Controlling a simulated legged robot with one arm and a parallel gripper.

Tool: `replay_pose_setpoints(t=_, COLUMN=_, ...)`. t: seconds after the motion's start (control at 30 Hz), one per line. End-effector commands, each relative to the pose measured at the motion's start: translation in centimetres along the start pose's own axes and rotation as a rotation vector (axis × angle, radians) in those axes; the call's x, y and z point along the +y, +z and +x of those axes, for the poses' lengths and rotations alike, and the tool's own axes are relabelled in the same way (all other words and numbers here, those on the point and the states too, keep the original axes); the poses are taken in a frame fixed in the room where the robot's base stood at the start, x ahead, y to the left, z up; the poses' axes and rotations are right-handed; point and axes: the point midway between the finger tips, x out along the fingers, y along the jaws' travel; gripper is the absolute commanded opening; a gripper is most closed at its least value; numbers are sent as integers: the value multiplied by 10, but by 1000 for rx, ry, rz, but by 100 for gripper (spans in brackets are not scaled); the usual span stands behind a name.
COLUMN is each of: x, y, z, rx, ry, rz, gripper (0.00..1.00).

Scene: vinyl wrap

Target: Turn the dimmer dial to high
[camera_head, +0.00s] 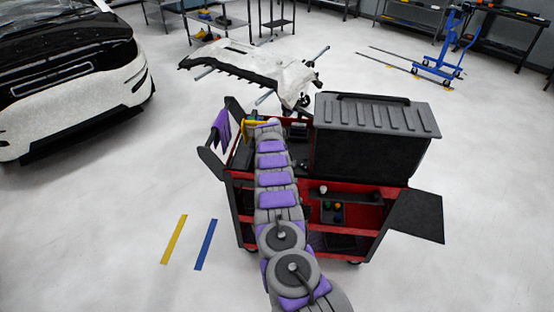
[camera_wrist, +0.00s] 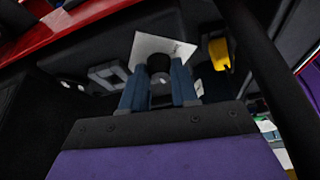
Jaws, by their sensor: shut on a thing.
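The dimmer dial (camera_wrist: 159,66) is a dark round knob in front of a white card (camera_wrist: 145,43) in the wrist view. My gripper (camera_wrist: 159,88) has its two blue fingers on either side of the dial and is shut on it. The dial's lower part lies between the fingers, and its setting marks cannot be read. In the head view my arm reaches over the red and black tool cart (camera_head: 330,227) to its far left part. The dial and my fingers are hidden there.
A yellow object (camera_wrist: 219,54) sits right of the card in the wrist view. In the head view, a black ridged case (camera_head: 375,115) stands on the cart's right side. A purple cloth (camera_head: 221,128) hangs at its left. Open floor surrounds the cart; a car (camera_head: 70,85) stands far left.

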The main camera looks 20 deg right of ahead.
Motion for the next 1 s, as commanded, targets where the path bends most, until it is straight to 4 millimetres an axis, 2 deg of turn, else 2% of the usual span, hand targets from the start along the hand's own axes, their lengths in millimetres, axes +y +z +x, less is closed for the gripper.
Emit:
replay_pose_setpoints(t=0.23, x=-1, y=1, z=0, rx=-1, ry=-1, rz=-1, gripper=0)
replay_pose_setpoints(t=0.27, x=-1, y=1, z=0, rx=-2, ry=-1, rz=-2, gripper=32)
replay_pose_setpoints(t=0.47, x=-1, y=0, z=0, rx=-1, ry=-2, rz=-2, gripper=51)
replay_pose_setpoints(t=0.77, x=-1, y=0, z=-2, rx=0, ry=-2, rz=-2, gripper=51)
replay_pose_setpoints(t=1.0, x=-1, y=0, z=-18, rx=-1, ry=-1, rz=-1, gripper=51)
